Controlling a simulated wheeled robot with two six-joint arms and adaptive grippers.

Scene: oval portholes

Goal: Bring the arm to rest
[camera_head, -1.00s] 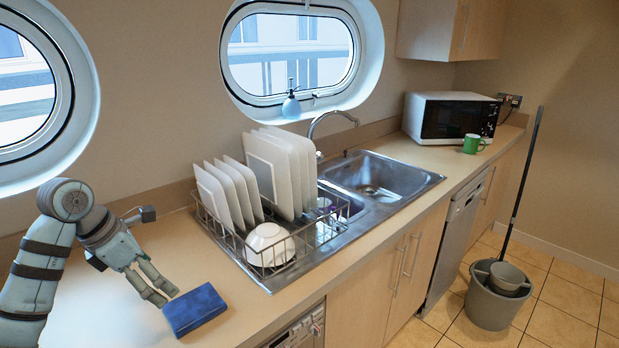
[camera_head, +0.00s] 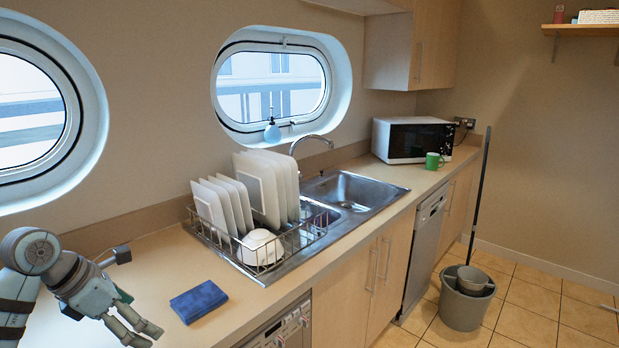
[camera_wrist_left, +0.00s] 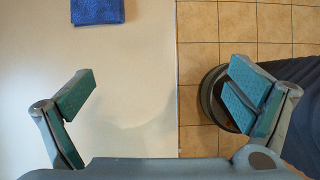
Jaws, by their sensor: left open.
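My left arm comes in at the lower left of the head view. Its gripper (camera_head: 147,336) is open and empty, above the near left part of the counter. In the left wrist view the two teal finger pads of the gripper (camera_wrist_left: 163,88) stand wide apart with nothing between them. A blue folded cloth or block (camera_head: 198,301) lies on the counter, to the right of the gripper and clear of it. It also shows at the top edge of the wrist view (camera_wrist_left: 97,11). My right gripper is in neither view.
A dish rack (camera_head: 236,248) with white plates and a bowl (camera_head: 261,246) stands beside the sink (camera_head: 345,190). A microwave (camera_head: 412,140) and green mug (camera_head: 433,161) are farther back. A bucket (camera_head: 466,300) with a mop stands on the tiled floor. The counter (camera_head: 165,258) around the cloth is clear.

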